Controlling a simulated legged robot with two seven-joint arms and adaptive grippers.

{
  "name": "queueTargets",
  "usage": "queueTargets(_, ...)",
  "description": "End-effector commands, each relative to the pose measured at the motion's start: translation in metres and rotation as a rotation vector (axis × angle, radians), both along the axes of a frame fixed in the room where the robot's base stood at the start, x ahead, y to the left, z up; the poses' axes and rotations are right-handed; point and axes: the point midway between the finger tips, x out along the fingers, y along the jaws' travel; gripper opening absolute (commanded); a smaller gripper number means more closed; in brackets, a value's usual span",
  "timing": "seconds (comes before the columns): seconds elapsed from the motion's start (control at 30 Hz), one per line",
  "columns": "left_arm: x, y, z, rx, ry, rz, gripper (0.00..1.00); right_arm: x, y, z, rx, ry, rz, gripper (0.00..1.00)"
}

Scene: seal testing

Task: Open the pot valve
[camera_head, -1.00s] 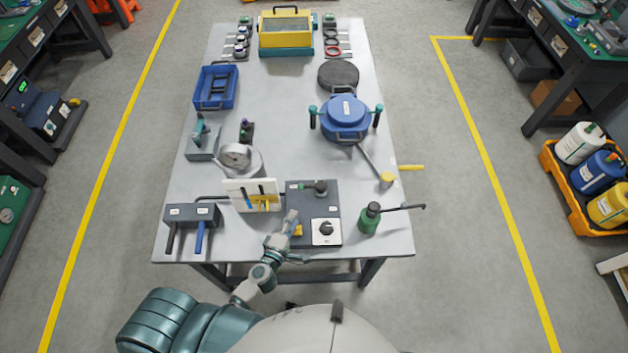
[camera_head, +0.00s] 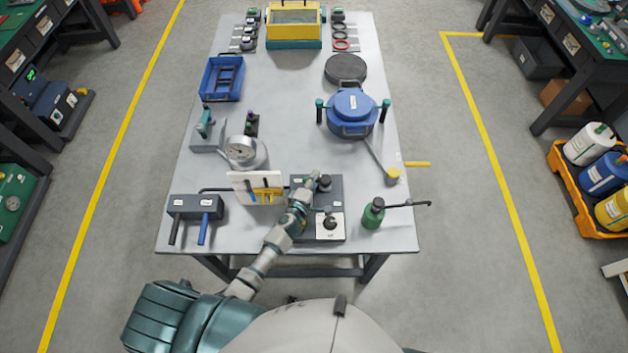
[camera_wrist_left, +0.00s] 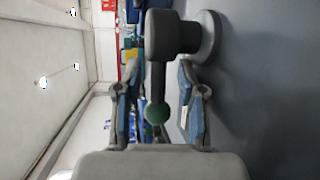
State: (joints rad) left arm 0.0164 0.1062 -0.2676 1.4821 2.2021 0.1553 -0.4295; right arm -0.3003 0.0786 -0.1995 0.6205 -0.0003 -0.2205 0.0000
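A valve with a dark, round body (camera_head: 325,183) stands on the dark grey control box (camera_head: 335,202) at the table's front. In the left wrist view its body (camera_wrist_left: 172,35) sits on a grey round base. Its lever runs towards my gripper and ends in a green ball knob (camera_wrist_left: 157,112). My left gripper (camera_head: 313,180) is at the valve's left side and hides the lever in the head view. In the left wrist view my left gripper (camera_wrist_left: 158,105) is open, with a finger on each side of the knob and gaps to it. My right gripper is not in view.
A black dial on a white plate (camera_head: 336,226) is on the box's front. A white panel (camera_head: 242,185) and a pot with a gauge (camera_head: 240,150) stand left. A blue pot (camera_head: 351,106) is farther back. The table's centre is clear.

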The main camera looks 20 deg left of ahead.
Motion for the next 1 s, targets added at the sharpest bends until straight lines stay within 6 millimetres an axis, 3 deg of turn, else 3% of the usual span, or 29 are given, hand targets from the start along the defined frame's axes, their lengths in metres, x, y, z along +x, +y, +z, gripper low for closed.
queueTargets(0.13,0.0,0.0,0.0,0.0,0.0,0.0,0.37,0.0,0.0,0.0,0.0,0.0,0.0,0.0)
queueTargets(0.3,0.0,0.0,0.0,0.0,0.0,0.001,0.0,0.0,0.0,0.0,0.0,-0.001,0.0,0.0)
queueTargets(0.63,-0.002,-0.001,-0.003,-0.001,0.003,0.032,0.0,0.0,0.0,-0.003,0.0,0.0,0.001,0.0)
queueTargets(1.0,-0.011,-0.005,-0.005,-0.002,0.005,0.355,0.0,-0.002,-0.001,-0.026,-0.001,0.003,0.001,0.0)
